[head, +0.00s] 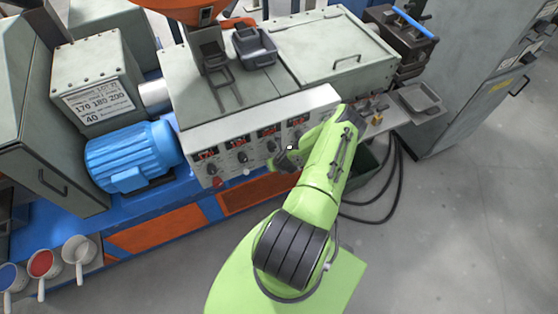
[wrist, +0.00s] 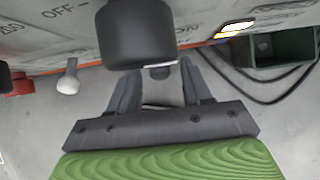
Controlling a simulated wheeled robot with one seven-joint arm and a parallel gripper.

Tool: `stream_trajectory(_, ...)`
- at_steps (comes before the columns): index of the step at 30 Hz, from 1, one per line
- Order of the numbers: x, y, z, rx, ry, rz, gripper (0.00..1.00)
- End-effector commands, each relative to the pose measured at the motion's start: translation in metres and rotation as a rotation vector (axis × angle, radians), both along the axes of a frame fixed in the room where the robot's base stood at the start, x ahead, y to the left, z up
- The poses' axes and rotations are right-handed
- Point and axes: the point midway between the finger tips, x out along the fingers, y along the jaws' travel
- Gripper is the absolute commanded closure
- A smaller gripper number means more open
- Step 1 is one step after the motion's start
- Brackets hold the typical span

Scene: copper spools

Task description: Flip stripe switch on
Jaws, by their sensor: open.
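The control panel (head: 262,130) is a pale front with several red displays and dark knobs. In the wrist view, a large dark knob (wrist: 137,38) stands out from the panel, with "OFF" and a dash printed to its left. I cannot read which label names the stripe switch, and the knob's setting is unclear. My gripper (head: 288,160) is at the panel's lower right part. In the wrist view, my gripper (wrist: 158,80) is open and empty, its fingers just below the knob. I cannot tell whether they touch it. My arm hides the panel's right end in the head view.
A white round-ended lever (wrist: 68,77) and a red button (wrist: 17,83) sit left of the knob. A lit piece (wrist: 236,29) is at right. A dark green bin (wrist: 277,50) and black cables (head: 396,170) lie below right. A blue motor (head: 130,158) stands left.

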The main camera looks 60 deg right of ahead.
Motion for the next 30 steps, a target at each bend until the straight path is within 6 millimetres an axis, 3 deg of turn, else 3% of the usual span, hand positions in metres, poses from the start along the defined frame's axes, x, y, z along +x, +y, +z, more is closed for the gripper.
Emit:
stream_trajectory(1, -0.007, 0.003, 0.016, -0.001, 0.000, -0.001, 0.51)
stream_trajectory(6, -0.031, 0.017, 0.057, -0.001, 0.002, 0.000, 0.51)
stream_trajectory(13, -0.057, 0.032, 0.102, -0.003, 0.002, -0.001, 0.51)
stream_trajectory(18, -0.064, 0.037, 0.114, 0.000, 0.001, -0.002, 0.51)
stream_trajectory(30, -0.064, 0.037, 0.114, 0.000, 0.001, -0.002, 0.51)
